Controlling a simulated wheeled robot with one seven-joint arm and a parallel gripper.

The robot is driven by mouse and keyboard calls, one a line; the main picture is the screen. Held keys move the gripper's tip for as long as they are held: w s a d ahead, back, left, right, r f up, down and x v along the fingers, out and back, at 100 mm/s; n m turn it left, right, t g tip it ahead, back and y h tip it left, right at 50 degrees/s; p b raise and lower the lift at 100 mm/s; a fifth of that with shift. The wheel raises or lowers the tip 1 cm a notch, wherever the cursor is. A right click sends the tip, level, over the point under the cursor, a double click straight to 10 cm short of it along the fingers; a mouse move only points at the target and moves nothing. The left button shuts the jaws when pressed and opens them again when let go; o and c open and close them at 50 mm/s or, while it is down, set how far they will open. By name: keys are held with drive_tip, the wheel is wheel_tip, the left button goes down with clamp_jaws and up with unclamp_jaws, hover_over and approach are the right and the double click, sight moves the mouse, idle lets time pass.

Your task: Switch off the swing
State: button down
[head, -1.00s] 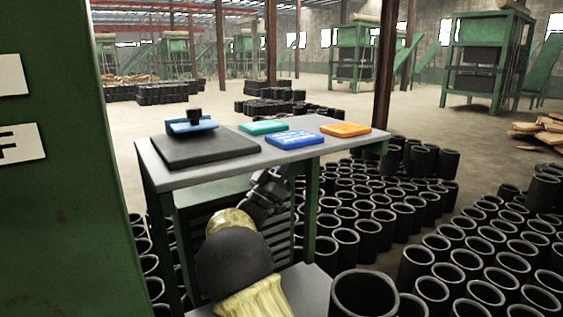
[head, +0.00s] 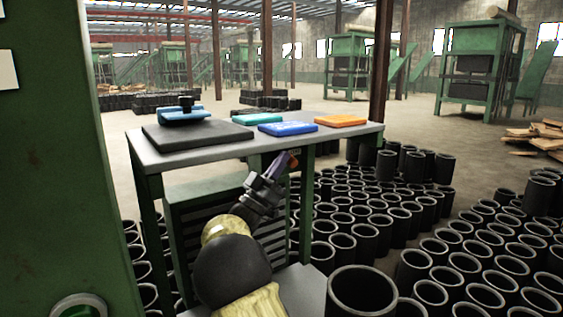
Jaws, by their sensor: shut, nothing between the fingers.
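A green machine panel (head: 60,160) fills the left side of the head view. On it, a round green knob or button with a pale ring (head: 80,305) shows at the bottom edge, partly cut off. Part of a white label (head: 8,70) shows at the panel's left edge. Nothing visible is clearly the swing. My gripper (head: 290,160) is shut and empty, pointing up and right just in front of the table's front edge, well to the right of the panel and apart from the button.
A grey-topped table (head: 345,137) holds a dark mat (head: 200,135) with a blue tool, and teal, blue (head: 288,129) and orange (head: 341,121) flat pieces. Many black rubber sleeves (head: 362,290) crowd the floor to the right. Open floor lies beyond.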

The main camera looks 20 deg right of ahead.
drive_tip(key=b+v, duration=0.1)
drive_tip(key=v, duration=1)
drive_tip(key=shift+f, duration=0.25)
